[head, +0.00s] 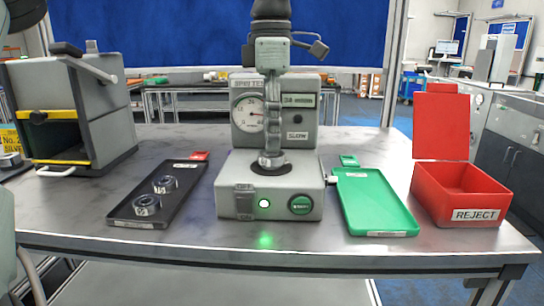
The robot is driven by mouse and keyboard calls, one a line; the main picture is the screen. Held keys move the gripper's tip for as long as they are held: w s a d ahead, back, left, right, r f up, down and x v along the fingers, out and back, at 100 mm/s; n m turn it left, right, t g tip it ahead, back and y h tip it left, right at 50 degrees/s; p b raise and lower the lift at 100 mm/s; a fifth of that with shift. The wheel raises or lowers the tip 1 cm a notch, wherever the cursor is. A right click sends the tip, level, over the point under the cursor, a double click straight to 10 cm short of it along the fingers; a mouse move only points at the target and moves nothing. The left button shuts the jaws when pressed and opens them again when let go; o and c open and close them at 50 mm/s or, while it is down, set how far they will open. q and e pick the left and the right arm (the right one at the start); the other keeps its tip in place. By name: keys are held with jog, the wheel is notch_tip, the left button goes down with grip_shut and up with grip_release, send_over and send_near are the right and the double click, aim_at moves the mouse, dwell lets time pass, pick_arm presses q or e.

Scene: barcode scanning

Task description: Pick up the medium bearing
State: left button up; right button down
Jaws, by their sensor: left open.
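Two metal ring bearings lie on the black tray (127,212) left of centre, one farther back (166,184) and one nearer the front (147,205). They look close in size, and I cannot tell which is the medium one. Another round metal piece (271,160) sits on the test machine (233,188). My right gripper is not in view.
A grey box machine (110,125) with a yellow-trimmed opening stands at the left. A green tray (375,205) and a red reject bin (462,197) stand right of the test machine. Bare table (190,225) shows between the black tray and the machine.

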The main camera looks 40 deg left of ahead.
aim_at(271, 158)
pick_arm(q)
notch_tip(271, 158, down, 3)
jog(key=shift+w+f, duration=0.15)
jog(key=shift+f, duration=0.05)
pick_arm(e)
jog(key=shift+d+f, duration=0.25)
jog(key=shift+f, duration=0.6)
pick_arm(q)
jog(key=c, duration=0.7)
jog(key=shift+r, duration=0.15)
jog(key=c, duration=0.8)
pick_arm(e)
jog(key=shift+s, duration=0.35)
